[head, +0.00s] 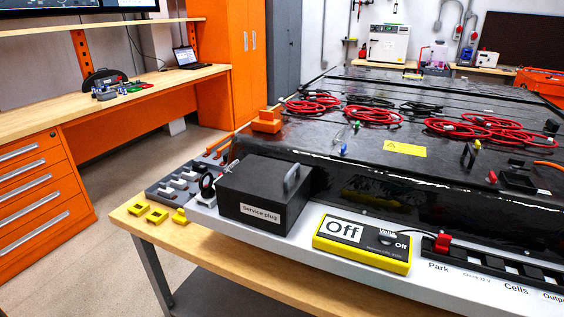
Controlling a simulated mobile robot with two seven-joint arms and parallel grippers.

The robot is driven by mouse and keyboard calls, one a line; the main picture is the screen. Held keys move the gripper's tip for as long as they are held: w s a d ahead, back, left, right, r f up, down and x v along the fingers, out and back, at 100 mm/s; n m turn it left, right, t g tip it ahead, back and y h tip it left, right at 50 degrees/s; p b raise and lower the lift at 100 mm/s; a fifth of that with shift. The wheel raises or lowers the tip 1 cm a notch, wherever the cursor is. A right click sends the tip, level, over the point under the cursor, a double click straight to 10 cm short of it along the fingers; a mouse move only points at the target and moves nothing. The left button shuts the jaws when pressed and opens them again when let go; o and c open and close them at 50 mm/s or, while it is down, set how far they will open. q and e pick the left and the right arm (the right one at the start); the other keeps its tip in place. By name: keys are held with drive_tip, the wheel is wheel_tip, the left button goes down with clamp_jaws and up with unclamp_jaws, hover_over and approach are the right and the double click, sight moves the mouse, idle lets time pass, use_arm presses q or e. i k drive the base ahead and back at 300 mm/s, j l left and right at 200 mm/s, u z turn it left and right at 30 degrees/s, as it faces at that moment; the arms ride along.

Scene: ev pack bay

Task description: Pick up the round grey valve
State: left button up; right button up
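I cannot clearly make out a round grey valve in the head view. A black ring-shaped part (207,184) stands at the left end of the pale ledge, beside the black "Service plug" box (262,198). A few small parts, too small to identify, lie on the black battery pack (330,172). Neither of my grippers is in view.
A yellow meter reading "Off" (362,242) sits on the ledge, with a black slotted strip (490,264) to its right. Yellow blocks (156,213) lie on the table's left corner. Red cable coils (372,116) lie on the pack. Open floor (90,265) lies left.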

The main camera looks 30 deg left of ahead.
sight(192, 194)
drive_tip(key=u, duration=1.65)
drive_tip(key=i+j+z, duration=0.25)
drive_tip(key=i+j, duration=0.3)
